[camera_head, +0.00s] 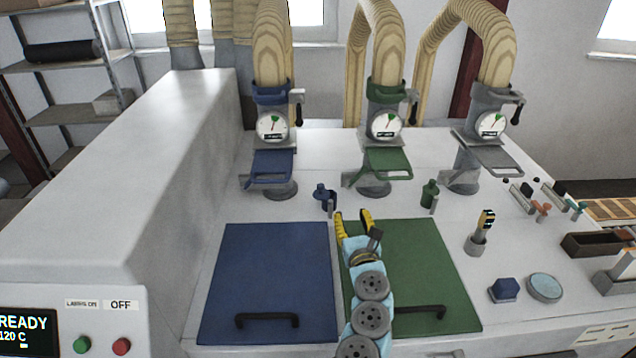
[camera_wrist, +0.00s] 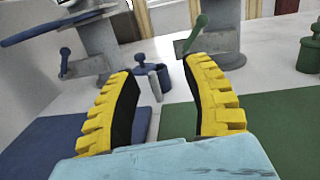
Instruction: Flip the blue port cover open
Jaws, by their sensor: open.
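The blue port cover (camera_head: 273,163) is a flat flap with a loop handle at its front edge. It lies across the front of the left grey port, below a round gauge (camera_head: 272,126) and a blue collar. In the wrist view, part of the blue cover (camera_wrist: 55,24) shows at the upper left. My gripper (camera_head: 352,215) is open and empty, above the seam between the blue and green panels. It is in front and to the right of the blue cover, apart from it. In the wrist view, the yellow fingers (camera_wrist: 160,70) stand wide apart.
A green port cover (camera_head: 390,160) and a grey one (camera_head: 492,157) stand to the right. A small blue pot (camera_head: 325,198) and green bottle (camera_head: 429,194) stand behind the panels. Blue (camera_head: 262,265) and green (camera_head: 425,265) panels have black handles. A high housing (camera_head: 140,170) borders the left.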

